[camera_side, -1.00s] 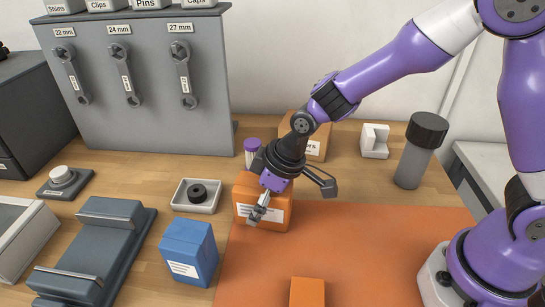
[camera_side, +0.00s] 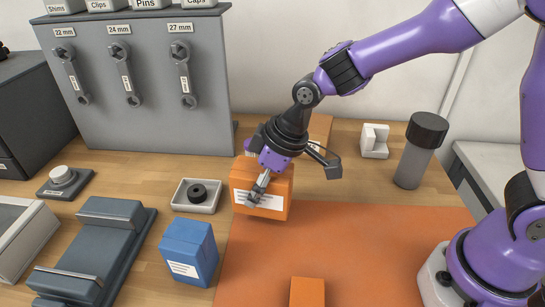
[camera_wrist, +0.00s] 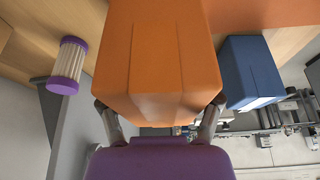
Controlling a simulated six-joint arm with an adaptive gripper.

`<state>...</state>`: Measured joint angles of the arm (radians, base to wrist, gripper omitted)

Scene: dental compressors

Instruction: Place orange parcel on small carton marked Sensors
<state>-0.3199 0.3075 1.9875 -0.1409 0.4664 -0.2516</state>
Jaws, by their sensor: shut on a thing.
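The orange parcel (camera_side: 277,198), a box with a white label, is in my gripper (camera_side: 258,190) a little above the back left edge of the orange mat. In the wrist view the parcel (camera_wrist: 158,55) fills the middle, with a finger (camera_wrist: 110,125) on each side of it. The carton (camera_side: 321,128) stands behind my gripper by the back wall. My gripper hides most of it, and only its upper right part and the end of its label show.
A blue box (camera_side: 188,252) stands left of the orange mat (camera_side: 370,245). A smaller orange block (camera_side: 307,292) is at the front. A white tray (camera_side: 187,206) holds a black ring. A white bracket (camera_side: 374,141) and a grey cylinder (camera_side: 416,155) stand right of the carton.

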